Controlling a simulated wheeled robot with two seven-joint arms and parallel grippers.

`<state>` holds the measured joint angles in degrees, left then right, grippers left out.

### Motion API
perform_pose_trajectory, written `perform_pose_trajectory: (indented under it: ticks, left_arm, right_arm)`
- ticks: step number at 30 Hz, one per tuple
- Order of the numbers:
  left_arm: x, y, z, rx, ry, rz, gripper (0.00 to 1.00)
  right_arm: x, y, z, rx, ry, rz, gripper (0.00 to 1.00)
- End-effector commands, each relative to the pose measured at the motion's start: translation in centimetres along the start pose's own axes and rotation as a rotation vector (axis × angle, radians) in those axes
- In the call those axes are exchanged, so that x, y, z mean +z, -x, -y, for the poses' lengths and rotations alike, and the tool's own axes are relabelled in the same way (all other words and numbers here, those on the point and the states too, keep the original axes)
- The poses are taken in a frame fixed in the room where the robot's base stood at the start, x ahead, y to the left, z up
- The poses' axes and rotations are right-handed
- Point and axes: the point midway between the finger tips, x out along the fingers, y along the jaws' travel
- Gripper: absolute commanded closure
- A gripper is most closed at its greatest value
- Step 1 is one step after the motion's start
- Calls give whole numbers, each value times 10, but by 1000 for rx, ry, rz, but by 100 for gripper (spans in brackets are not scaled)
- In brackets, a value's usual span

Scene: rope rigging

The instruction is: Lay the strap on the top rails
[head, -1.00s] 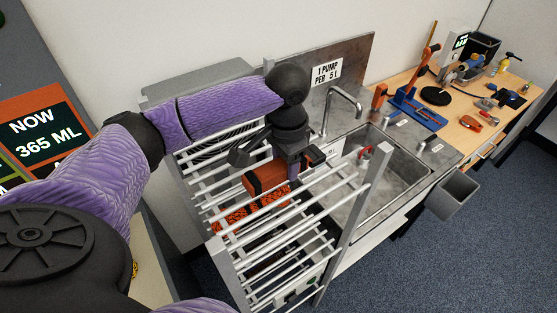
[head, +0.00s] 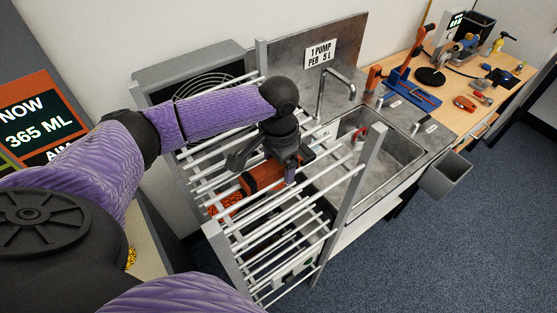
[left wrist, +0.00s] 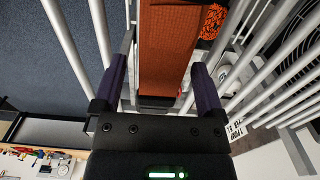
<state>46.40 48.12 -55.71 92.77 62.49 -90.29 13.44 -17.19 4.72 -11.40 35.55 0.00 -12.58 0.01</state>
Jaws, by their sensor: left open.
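The orange strap (head: 262,178) with black ends lies at the upper rails of the rack (head: 322,200), and the rails pass close by it. In the left wrist view the strap (left wrist: 168,50) is a flat orange band running between my fingers. My left gripper (head: 294,172) is at the strap's right end, its jaws apart on both sides of it. The left wrist view shows the open purple-black fingers (left wrist: 155,78) with gaps to the band. I cannot tell whether the strap rests on the rails. My right gripper is not in view.
An orange-black patterned thing (head: 224,206) lies among the rails. A sink (head: 385,150) with a tap (head: 334,88) stands right of the rack. A grey fan box (head: 200,75) is behind it. A grey bin (head: 446,176) hangs at the bench front.

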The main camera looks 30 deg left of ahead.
Motion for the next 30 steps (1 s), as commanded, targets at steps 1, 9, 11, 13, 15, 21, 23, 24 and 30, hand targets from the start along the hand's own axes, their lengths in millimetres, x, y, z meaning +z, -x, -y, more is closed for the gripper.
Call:
perform_pose_trajectory:
  ticks: [1, 9, 11, 13, 15, 21, 23, 24, 30]
  left_arm:
    - [0, 0, 0, 0, 0, 0, 9]
    - [-1, 54, 0, -2, -1, -7, 9]
    - [-1, 72, 0, -1, -1, -7, 9]
    - [-1, 90, 0, 0, 0, -6, 9]
    - [-1, 104, 0, -1, -1, -4, 9]
    - [0, 122, 0, 1, 0, 0, 9]
    - [0, 123, 0, 1, 0, 1, 9]
    - [0, 123, 0, 1, 0, 1, 9]
    - [0, 123, 0, 1, 0, 0, 9]
  right_arm:
    - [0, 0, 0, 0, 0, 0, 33]
    - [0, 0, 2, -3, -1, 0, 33]
    - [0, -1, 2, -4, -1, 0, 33]
    - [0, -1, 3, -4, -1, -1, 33]
    - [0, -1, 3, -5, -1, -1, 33]
    - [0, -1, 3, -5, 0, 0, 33]
    - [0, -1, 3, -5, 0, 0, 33]
    - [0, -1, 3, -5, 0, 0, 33]
    - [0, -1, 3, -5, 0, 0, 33]
